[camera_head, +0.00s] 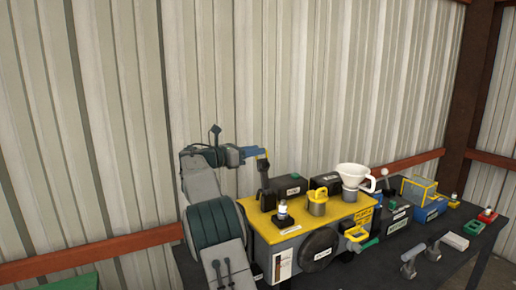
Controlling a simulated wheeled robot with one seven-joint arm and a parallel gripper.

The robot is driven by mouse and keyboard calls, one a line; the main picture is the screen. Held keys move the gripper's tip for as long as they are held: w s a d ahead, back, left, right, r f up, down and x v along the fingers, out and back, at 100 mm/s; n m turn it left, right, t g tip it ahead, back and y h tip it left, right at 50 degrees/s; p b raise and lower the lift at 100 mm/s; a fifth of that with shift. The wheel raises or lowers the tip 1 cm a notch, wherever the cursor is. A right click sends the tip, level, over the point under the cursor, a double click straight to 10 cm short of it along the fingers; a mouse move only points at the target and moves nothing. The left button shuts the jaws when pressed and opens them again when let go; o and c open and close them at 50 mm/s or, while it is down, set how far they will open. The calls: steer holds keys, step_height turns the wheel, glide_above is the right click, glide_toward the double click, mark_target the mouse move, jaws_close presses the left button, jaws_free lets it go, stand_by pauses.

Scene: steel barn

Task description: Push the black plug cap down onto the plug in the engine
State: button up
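The engine (300,236) is a grey block with a yellow top on the workbench. A small plug (282,210), white with a dark base, stands upright on the front left of the yellow top. I cannot clearly make out the black plug cap. A dark upright piece (264,181) stands at the back left of the top and may be part of the engine. My arm comes in from the left, and my gripper (262,156) is above and behind the plug, close over that dark piece. Its fingers are too small to tell whether they are open or hold anything.
Black labelled boxes stand behind. The bench's right side holds a blue bin (430,209), grey handles (410,264) and small red and green holders. Corrugated wall behind.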

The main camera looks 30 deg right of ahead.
steer(key=shift+d, duration=0.85)
steer(key=c, duration=0.6)
jaws_close()
steer(key=shift+s+a, duration=0.1)
steer(key=shift+s, duration=0.05)
